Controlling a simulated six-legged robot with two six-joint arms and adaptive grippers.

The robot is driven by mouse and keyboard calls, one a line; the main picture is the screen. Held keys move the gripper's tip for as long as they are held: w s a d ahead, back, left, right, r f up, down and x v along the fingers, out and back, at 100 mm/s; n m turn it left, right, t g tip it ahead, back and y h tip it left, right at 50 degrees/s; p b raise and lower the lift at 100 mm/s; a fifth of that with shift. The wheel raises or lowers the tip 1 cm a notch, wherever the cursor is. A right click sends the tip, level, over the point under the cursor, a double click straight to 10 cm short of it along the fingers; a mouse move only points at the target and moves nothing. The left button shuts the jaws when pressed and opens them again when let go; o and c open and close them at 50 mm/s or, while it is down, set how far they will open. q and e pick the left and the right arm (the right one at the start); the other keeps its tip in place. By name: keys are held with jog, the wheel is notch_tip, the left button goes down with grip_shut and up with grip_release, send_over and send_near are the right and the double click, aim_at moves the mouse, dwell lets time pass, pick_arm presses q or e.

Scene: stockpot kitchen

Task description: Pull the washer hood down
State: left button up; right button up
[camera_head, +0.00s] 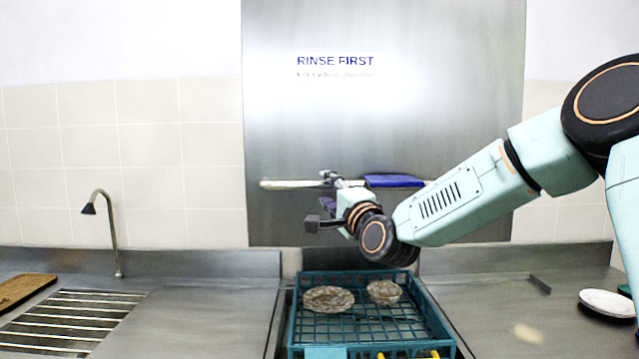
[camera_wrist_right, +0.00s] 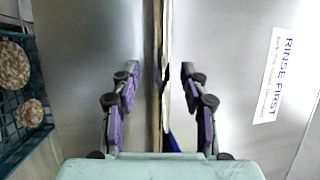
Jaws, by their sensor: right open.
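The washer hood (camera_head: 450,80) is a tall grey metal panel marked "RINSE FIRST", raised behind and above the dish rack. A pale horizontal handle bar (camera_head: 290,184) with a blue section (camera_head: 395,181) crosses its lower part. My right gripper (camera_head: 325,200) is in front of the hood at about the bar's height, open and empty. In the right wrist view, the bar (camera_wrist_right: 157,120) runs between the open purple-padded fingers (camera_wrist_right: 160,80); whether they touch it cannot be told. My arm hides part of the hood. My left gripper is out of view.
A teal rack (camera_head: 440,325) with two patterned plates (camera_head: 328,299) sits below the hood. A tap (camera_head: 112,230) and drain grille (camera_head: 75,315) are at left, with a wooden board (camera_head: 25,288). A white plate (camera_head: 607,303) lies at right.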

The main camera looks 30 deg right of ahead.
aim_at(318, 187)
jog(key=w, duration=0.2)
jog(key=w+a, duration=0.1)
jog(key=shift+w+r+p, duration=0.3)
jog(key=shift+r+p, duration=0.1)
jog(key=shift+s+d, duration=0.15)
jog(key=shift+d, duration=0.4)
jog(key=shift+w+a, duration=0.25)
jog(key=shift+a, duration=0.2)
jog(key=c, duration=0.5)
jog(key=shift+d, duration=0.15)
grip_shut()
